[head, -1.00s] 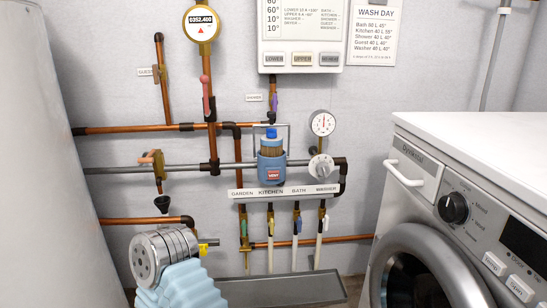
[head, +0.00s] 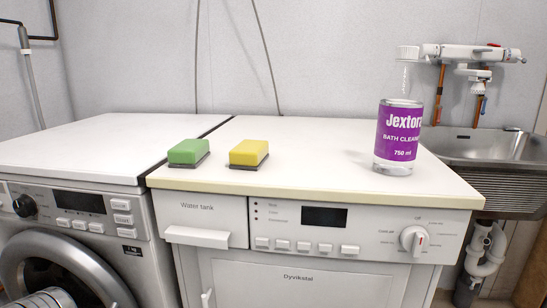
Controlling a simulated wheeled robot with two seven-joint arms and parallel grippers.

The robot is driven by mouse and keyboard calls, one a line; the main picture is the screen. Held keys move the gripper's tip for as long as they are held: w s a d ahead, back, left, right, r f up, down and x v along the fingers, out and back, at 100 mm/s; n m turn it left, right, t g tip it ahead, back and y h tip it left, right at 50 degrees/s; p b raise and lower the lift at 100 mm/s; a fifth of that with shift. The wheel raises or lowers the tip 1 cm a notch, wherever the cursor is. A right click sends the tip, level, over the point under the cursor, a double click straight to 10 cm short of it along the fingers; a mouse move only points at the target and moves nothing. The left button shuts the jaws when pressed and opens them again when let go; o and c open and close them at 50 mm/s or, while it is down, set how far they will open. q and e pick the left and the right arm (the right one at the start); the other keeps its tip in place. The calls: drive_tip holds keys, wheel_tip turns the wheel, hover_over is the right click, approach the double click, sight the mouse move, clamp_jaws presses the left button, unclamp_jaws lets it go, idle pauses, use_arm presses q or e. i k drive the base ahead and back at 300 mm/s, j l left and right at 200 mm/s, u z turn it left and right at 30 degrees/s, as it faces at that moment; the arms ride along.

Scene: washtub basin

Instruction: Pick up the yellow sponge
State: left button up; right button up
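The yellow sponge (head: 249,152) has a dark grey underside and lies on the white countertop of the middle appliance, near its front edge. A green sponge (head: 188,151) of like shape lies just to its left, with a small gap between them. Nothing touches or covers the yellow sponge.
A bottle of bath cleaner with a purple label (head: 398,136) stands on the right of the countertop (head: 310,168). A steel sink (head: 478,148) with a wall tap is at the right. A washing machine (head: 75,225) stands at the left. The counter between yellow sponge and bottle is clear.

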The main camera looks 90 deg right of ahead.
sight(248, 155)
drive_tip(key=k+j+z, duration=0.15)
drive_tip(key=z, duration=0.95)
drive_tip(key=i+z, duration=0.1)
drive_tip(key=z, duration=0.4)
drive_tip(key=i+j+z, duration=0.1)
drive_tip(key=z, duration=0.4)
drive_tip(key=i+j+z, duration=0.1)
drive_tip(key=j+z, duration=0.15)
drive_tip(key=z, duration=0.2)
drive_tip(key=j+z, duration=0.15)
drive_tip(key=z, duration=0.35)
drive_tip(key=k+l+z, duration=0.25)
drive_tip(key=i, duration=0.05)
